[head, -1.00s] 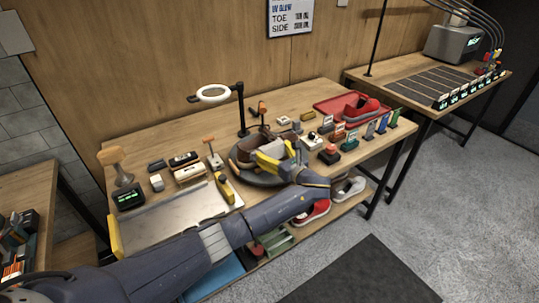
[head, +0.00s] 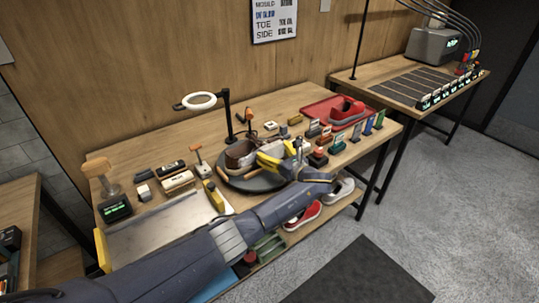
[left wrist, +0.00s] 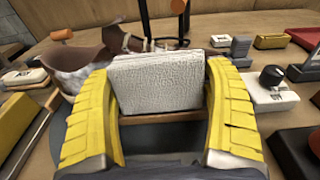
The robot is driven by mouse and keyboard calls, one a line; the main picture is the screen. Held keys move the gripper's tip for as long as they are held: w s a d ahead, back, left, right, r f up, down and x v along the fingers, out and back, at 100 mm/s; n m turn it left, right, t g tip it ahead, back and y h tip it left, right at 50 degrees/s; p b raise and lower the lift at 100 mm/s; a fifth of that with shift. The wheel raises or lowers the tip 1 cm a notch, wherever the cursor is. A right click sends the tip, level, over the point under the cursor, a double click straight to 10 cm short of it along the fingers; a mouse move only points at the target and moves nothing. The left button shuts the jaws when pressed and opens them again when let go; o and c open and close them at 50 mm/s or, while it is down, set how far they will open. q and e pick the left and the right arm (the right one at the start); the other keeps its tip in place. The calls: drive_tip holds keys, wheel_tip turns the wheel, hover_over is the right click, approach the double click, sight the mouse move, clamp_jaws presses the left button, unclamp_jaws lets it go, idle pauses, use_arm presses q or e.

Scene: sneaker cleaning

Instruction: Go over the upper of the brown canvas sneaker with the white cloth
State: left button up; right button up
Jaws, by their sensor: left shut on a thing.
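The brown canvas sneaker (head: 238,154) sits on a dark round turntable (head: 232,181) in the head view, partly hidden by my left gripper (head: 270,161). In the left wrist view the sneaker (left wrist: 88,62) shows behind and left of the cloth, its brown upper and a pale, mottled part in sight. My left gripper (left wrist: 158,110) has its yellow fingers shut on the white cloth (left wrist: 157,82), a textured pad between them. The cloth hides part of the sneaker, and I cannot tell whether they touch. My right gripper is not in view.
A ring lamp (head: 200,101) on a black post stands behind the turntable. Brushes, blocks and small bottles crowd the bench around it. A red tray (head: 321,108) lies at the back right. A bare metal plate (head: 160,232) lies at the front left.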

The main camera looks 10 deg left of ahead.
sight(245, 162)
use_arm(q)
drive_tip(key=shift+w, duration=0.2)
drive_tip(key=shift+s+a, duration=2.65)
drive_tip(key=shift+s, duration=0.2)
drive_tip(key=shift+s+a+f, duration=0.1)
drive_tip(key=shift+s+a, duration=1.2)
drive_tip(key=shift+a, duration=0.15)
drive_tip(key=shift+w, duration=0.1)
drive_tip(key=shift+w+d, duration=1.25)
drive_tip(key=shift+w, duration=0.2)
drive_tip(key=shift+w+d, duration=1.25)
drive_tip(key=shift+w, duration=0.25)
drive_tip(key=shift+w+d, duration=1.25)
drive_tip(key=shift+w, duration=0.2)
drive_tip(key=shift+f, duration=0.1)
drive_tip(key=shift+a, duration=0.1)
